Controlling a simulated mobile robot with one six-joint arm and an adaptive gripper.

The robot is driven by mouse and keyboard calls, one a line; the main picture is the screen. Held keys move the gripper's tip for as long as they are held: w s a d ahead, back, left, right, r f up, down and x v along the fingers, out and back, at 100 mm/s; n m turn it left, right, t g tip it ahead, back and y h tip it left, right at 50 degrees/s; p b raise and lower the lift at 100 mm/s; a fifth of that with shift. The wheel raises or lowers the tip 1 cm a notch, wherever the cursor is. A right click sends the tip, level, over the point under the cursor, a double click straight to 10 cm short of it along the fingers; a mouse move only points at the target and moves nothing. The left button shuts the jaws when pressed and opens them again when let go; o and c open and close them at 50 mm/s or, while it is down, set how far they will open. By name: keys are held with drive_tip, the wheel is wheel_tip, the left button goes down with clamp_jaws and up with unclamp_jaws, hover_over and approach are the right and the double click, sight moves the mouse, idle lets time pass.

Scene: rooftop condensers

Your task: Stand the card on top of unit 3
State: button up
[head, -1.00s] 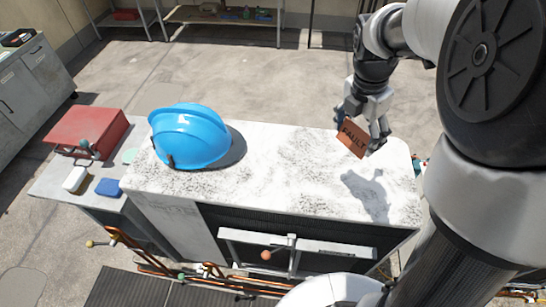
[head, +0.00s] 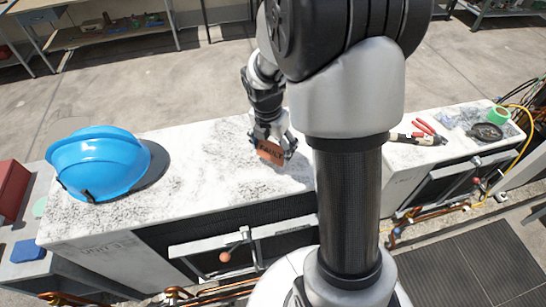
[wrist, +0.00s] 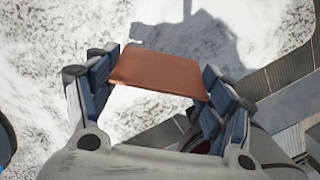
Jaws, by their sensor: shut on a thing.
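The card is over the white, stained top of a long condenser unit (head: 215,165). In the wrist view a shadow on that top lies apart from the card, so it looks held above it.
A blue hard hat (head: 100,163) sits on the left part of the same top. Another unit at right carries red-handled pliers (head: 425,133), a green tape roll (head: 499,115) and a dark dish (head: 487,132). My column hides the gap between units. The top between hat and card is clear.

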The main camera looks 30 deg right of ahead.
sight(273, 156)
wheel_tip(273, 156, down, 4)
drive_tip(key=shift+f+b, duration=0.25)
drive_tip(key=shift+b, duration=0.35)
drive_tip(key=shift+r, duration=0.1)
drive_tip(key=o, duration=0.5)
drive_tip(key=shift+f, duration=0.2)
drive_tip(key=o, duration=0.5)
drive_tip(key=shift+c, duration=0.2)
drive_tip(key=shift+r, duration=0.1)
